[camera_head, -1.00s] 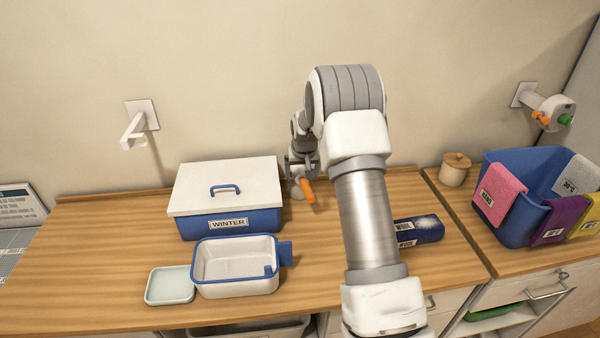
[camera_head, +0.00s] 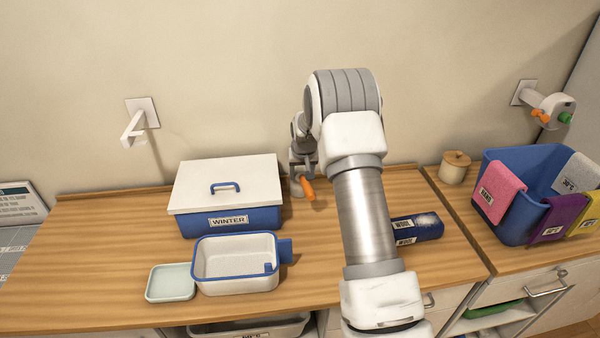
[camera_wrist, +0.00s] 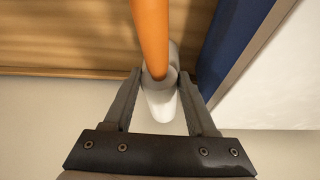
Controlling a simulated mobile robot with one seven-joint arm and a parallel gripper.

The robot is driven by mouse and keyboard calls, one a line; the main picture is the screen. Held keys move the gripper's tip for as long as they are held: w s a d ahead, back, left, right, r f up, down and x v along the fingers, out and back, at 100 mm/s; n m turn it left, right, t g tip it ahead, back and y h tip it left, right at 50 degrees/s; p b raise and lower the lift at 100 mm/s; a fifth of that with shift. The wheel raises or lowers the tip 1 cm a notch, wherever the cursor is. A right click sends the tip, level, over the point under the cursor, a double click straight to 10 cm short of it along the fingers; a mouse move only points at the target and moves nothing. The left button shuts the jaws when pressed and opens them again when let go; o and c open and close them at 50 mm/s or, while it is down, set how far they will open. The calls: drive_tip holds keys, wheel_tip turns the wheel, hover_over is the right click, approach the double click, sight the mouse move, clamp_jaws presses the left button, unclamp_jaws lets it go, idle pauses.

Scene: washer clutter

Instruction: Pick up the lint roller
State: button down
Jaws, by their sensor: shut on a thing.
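The lint roller has an orange handle (camera_head: 307,188) and a pale head. It is at the back of the wooden counter, just right of the blue WINTER box. In the wrist view the orange handle (camera_wrist: 151,35) points away, and the white roller (camera_wrist: 163,98) lies between the two fingers. My gripper (camera_wrist: 160,78) is shut on the lint roller near where handle and head meet. In the head view my gripper (camera_head: 299,178) is partly hidden by my arm. I cannot tell whether the roller is clear of the counter.
The white-lidded WINTER box (camera_head: 228,197) stands close beside the roller. A blue WOOL box (camera_head: 418,228) lies right of my arm. A blue basket with cloths (camera_head: 516,200) stands far right.

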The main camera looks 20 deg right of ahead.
sight(301, 168)
drive_tip(key=shift+r, duration=0.15)
drive_tip(key=shift+r, duration=0.5)
wheel_tip(301, 168, up, 3)
drive_tip(key=shift+w+f+b, duration=0.1)
drive_tip(key=shift+b, duration=0.45)
drive_tip(key=s+d+r+b, duration=0.1)
drive_tip(key=d+r, duration=0.6)
drive_tip(key=d, duration=0.4)
drive_tip(key=shift+s+d, duration=0.25)
drive_tip(key=shift+d, duration=0.05)
drive_tip(key=c, duration=0.8)
unclamp_jaws()
drive_tip(key=shift+c, duration=0.2)
drive_tip(key=c, duration=0.6)
drive_tip(key=shift+o, duration=0.2)
